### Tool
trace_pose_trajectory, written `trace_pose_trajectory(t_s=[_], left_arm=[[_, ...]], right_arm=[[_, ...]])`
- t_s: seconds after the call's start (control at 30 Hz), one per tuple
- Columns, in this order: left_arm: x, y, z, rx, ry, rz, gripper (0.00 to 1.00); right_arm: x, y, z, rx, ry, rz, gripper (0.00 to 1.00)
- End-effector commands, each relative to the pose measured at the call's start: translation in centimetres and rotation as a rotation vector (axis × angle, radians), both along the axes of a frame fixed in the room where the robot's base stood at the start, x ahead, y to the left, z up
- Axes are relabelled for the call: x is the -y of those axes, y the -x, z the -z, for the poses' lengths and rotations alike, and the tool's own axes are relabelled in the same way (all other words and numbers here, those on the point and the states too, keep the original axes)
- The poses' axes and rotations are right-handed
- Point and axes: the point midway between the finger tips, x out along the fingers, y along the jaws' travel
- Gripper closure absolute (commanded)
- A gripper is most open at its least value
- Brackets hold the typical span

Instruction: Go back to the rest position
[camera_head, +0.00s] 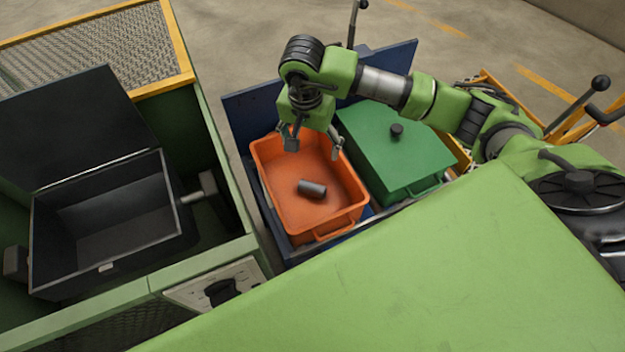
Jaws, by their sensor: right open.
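My right gripper (314,148) hangs over the far part of the orange bin (347,207), its fingers spread apart with nothing between them. A small dark grey metal billet (312,189) lies on the bin floor, nearer to me than the gripper and apart from it. My right arm (420,97) reaches in from the right, over the lidded green box. My left gripper is not in view.
A green box (392,150) with a black knob stands right of the orange bin in a blue tray (253,104). At left, the furnace (110,225) stands with its dark lid (65,125) raised and its chamber empty. A lever (578,100) rises at right.

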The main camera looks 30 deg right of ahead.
Motion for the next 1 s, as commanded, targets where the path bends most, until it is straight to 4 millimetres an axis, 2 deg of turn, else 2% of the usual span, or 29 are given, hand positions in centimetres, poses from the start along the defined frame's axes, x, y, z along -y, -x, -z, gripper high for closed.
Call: trace_pose_trajectory(t_s=[0.6,0.67,0.9,1.0], left_arm=[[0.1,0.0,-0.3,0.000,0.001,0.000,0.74],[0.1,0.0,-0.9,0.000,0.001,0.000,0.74],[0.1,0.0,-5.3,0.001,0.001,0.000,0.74],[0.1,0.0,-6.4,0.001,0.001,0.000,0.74]], right_arm=[[0.0,0.0,-0.8,0.000,0.000,0.000,0.25],[-0.1,0.0,-1.4,0.001,-0.001,0.000,0.25],[-0.1,0.0,-5.8,0.001,-0.001,0.000,0.25],[-0.1,0.1,-6.9,0.000,0.000,0.000,0.25]])
